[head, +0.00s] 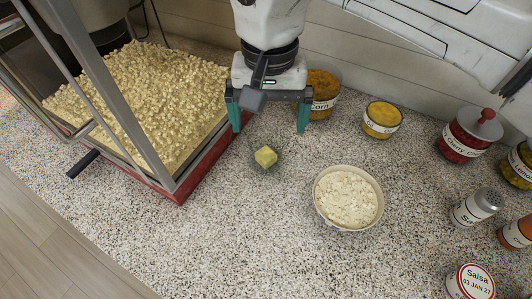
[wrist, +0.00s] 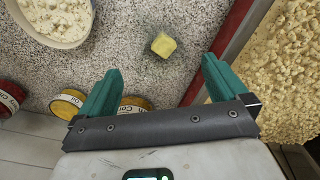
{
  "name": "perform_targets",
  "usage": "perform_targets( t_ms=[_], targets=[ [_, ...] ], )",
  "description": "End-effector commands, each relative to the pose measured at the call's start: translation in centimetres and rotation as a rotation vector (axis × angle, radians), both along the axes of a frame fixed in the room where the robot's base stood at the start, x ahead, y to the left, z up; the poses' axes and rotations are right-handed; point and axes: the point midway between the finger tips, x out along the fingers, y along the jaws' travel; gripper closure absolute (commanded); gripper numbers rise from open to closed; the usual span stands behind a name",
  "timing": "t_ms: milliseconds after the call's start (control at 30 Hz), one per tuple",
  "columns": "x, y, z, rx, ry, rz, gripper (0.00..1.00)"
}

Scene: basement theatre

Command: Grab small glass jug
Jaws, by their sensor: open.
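A yellow cube (head: 265,156) sits on the speckled counter below my gripper, with a faint see-through outline around it that looks like a small glass jug (head: 268,147). The glass is hard to make out, and I cannot tell its rim or handle. In the wrist view the yellow cube (wrist: 164,45) shows ahead of the fingertips, between their lines. My gripper (head: 269,128) is open and empty, its teal fingers pointing down above the counter. Both fingers also show in the wrist view (wrist: 160,72), apart from the cube.
A popcorn machine (head: 178,187) with a red base stands close on the left. A white bowl (head: 348,222) is at the right. A corn jar (head: 322,93) is just behind the right finger, and a yellow jar (head: 382,119) beside it. Several more jars line the right. The front counter is clear.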

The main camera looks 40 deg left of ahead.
Motion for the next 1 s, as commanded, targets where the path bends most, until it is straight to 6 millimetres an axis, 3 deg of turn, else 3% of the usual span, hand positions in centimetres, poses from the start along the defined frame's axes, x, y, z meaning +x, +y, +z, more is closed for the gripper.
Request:
perform_targets(
  t_ms=[200,633,1000],
  targets=[
    [-0.1,0.0,-3.3,0.000,0.004,0.000,0.00],
    [0.0,0.6,-8.3,-0.001,0.003,-0.001,0.00],
    [0.0,0.6,-9.4,-0.001,0.001,0.000,0.00]
  ],
)
